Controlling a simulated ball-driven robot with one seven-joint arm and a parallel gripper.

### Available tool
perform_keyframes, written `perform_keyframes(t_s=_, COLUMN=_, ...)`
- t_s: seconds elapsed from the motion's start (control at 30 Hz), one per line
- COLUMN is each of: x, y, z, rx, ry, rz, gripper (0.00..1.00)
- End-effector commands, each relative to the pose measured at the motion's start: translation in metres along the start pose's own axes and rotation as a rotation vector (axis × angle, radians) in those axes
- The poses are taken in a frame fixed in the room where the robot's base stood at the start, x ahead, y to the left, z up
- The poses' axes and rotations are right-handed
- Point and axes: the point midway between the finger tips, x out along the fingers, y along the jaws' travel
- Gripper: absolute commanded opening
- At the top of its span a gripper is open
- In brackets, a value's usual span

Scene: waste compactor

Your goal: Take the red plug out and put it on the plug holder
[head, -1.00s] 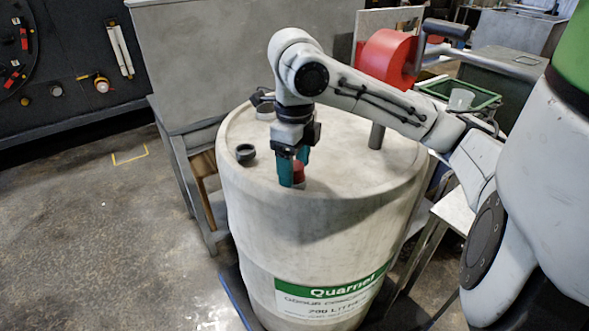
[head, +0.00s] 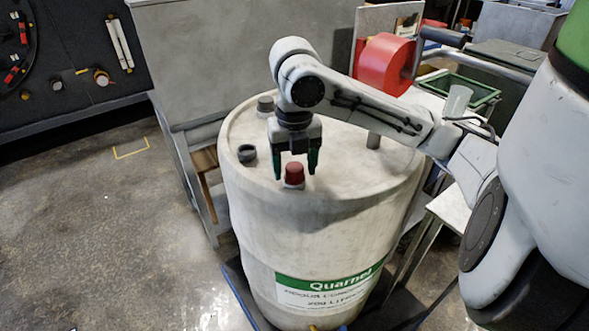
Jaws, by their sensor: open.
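The red plug (head: 294,172) is upright on a small pale base near the front edge of the top of a white drum (head: 335,225). My gripper (head: 295,171) points down over the drum top and is open. One dark green finger shows to the left of the plug and one to the right. I see a gap on each side, so the fingers do not appear to grip it. A dark round cap or ring (head: 246,153) is on the drum top to the left, and a grey fitting (head: 265,104) is behind it. I cannot tell which thing is the plug holder.
A large red reel (head: 385,63) with a handle stands behind the drum on the right. A short grey post (head: 374,138) rises near it under my arm. A green-rimmed bin (head: 470,90) and a clear cup (head: 457,100) are farther right. Floor is clear to the left.

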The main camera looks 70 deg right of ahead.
Motion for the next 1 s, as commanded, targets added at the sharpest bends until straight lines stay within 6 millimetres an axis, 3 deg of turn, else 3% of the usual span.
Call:
perform_keyframes(t_s=0.27, x=-0.0009, y=0.0002, z=-0.0002, rx=0.173, ry=0.001, rz=0.0, gripper=0.66)
perform_keyframes(t_s=0.6, x=-0.0019, y=0.0003, z=-0.0003, rx=0.552, ry=0.002, rz=0.0, gripper=0.66)
perform_keyframes(t_s=0.87, x=0.0004, y=0.0002, z=-0.0001, rx=0.59, ry=0.001, rz=0.0, gripper=0.66)
perform_keyframes(t_s=1.0, x=0.0003, y=0.0002, z=-0.0001, rx=0.589, ry=0.001, rz=0.0, gripper=0.54)
